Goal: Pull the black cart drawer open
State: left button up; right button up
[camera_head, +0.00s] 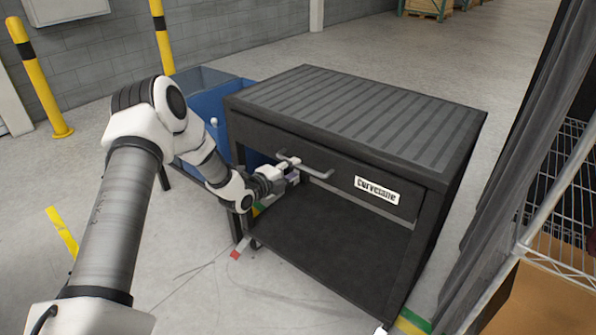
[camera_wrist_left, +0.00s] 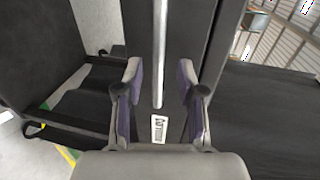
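The black cart (camera_head: 360,115) stands in the middle of the head view. Its drawer (camera_head: 345,169) sits at the top of the front and looks closed, with a white label (camera_head: 377,190) at right. A grey bar handle (camera_head: 318,173) runs across the drawer front. My left gripper (camera_head: 289,166) is at the handle's left part and overlaps it in the head view. In the left wrist view, my left gripper (camera_wrist_left: 159,72) is open, and the handle (camera_wrist_left: 160,45) lies between its two fingers. Neither finger visibly touches it; exact depth is unclear. My right gripper is out of view.
Below the drawer is an open shelf space (camera_head: 320,255). A blue bin (camera_head: 212,105) stands behind the cart's left side. A wire rack (camera_head: 565,200) with dark curtain is at the right. Bare floor (camera_head: 190,285) lies in front of the cart.

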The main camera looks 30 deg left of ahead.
aim_at(300, 166)
pick_arm(q)
jog(key=x, duration=0.4)
jog(key=shift+a+f, duration=0.15)
jog(key=shift+f, duration=0.05)
jog(key=shift+w, duration=0.25)
grip_shut()
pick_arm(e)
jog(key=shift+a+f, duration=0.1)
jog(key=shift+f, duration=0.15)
pick_arm(q)
jog(key=shift+s, duration=0.1)
